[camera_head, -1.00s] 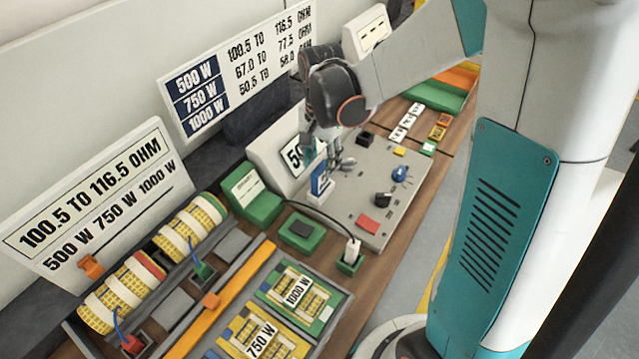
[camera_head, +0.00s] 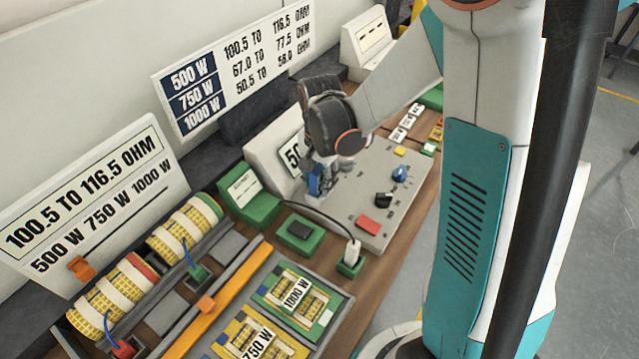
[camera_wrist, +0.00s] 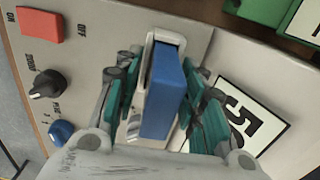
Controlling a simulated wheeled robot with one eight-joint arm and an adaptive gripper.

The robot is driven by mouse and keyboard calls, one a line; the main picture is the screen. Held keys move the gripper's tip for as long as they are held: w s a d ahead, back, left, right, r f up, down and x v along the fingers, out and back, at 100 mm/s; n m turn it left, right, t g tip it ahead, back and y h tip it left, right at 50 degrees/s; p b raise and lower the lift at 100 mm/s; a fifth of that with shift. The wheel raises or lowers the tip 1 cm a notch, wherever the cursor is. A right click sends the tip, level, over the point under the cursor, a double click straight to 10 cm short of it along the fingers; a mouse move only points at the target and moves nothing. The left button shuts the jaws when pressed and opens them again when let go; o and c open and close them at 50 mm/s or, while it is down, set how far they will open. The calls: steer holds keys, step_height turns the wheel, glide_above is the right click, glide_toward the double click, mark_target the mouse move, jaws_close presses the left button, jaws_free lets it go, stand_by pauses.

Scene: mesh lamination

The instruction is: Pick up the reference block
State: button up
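The reference block appears to be the blue block (camera_wrist: 164,95) in a white upright holder (camera_wrist: 151,42) on the grey panel (camera_head: 345,208). In the head view the blue block (camera_head: 314,184) shows in part beneath my gripper (camera_head: 322,172). In the wrist view my gripper (camera_wrist: 163,98) has its teal finger pads spread on either side of the block. Narrow gaps seem to show between pads and block, and I cannot see firm contact. The block stands upright in its holder.
The panel carries a red switch (camera_head: 369,228), a black knob (camera_head: 383,199) and a blue knob (camera_head: 399,174). A sloped display (camera_head: 270,147) rises close behind the block. A green block with a label (camera_head: 247,195) and a white plug (camera_head: 352,250) with a dark cable are nearby.

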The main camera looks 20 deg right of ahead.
jaws_close()
